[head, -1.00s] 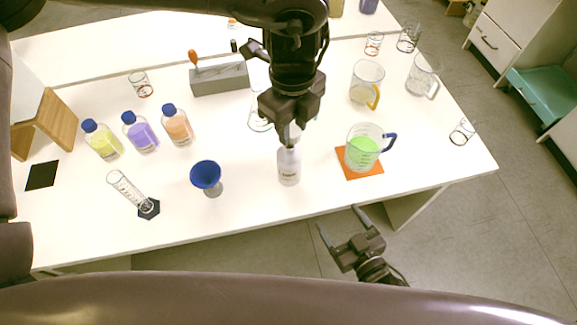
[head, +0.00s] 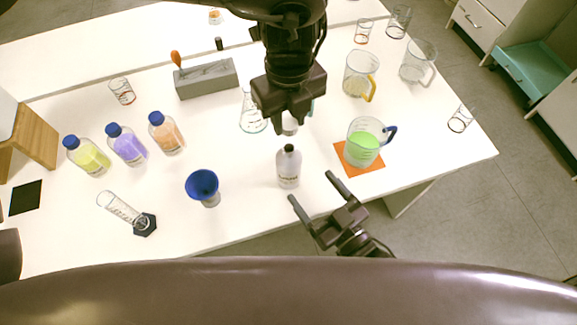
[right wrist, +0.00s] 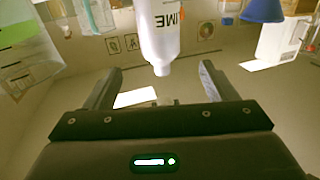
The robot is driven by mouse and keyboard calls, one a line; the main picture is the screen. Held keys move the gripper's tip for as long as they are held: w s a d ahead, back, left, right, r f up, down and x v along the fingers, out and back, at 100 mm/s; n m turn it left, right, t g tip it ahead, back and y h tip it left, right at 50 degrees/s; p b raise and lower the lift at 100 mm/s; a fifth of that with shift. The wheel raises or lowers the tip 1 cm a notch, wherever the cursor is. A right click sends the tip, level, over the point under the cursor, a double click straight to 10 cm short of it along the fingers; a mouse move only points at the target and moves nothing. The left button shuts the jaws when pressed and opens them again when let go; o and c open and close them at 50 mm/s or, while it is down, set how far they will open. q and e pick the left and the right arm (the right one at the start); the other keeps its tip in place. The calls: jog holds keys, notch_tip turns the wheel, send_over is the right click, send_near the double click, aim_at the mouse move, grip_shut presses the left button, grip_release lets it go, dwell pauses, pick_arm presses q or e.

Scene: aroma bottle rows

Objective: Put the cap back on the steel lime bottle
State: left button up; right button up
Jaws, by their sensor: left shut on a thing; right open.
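The steel lime bottle (head: 288,170) stands upright and uncapped near the front edge of the table. My left gripper (head: 289,112) is shut on a pale grey cap (head: 289,124), held above the bottle's neck with a small gap in the picture. My right gripper (head: 310,186) is open and empty, its fingers pointing toward the bottle from the front right. In the right wrist view the bottle (right wrist: 160,28) appears upside down with part of its label showing. It lies beyond and between the open fingertips (right wrist: 158,75), not gripped.
A measuring jug with green liquid (head: 362,148) stands on an orange mat (head: 373,168) right of the bottle. A blue funnel (head: 203,184) stands to its left. A flask (head: 252,118) is behind. Blue-capped bottles (head: 127,146) and a cylinder (head: 122,207) are further left.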

jog(key=x, duration=1)
jog(key=shift+w+a, duration=0.25)
jog(key=c, duration=1.5)
pick_arm(q)
send_over(289, 148)
jog(key=shift+f, duration=2.45)
jog(key=shift+f, duration=0.1)
jog(key=shift+f, duration=0.8)
jog(key=shift+f, duration=0.55)
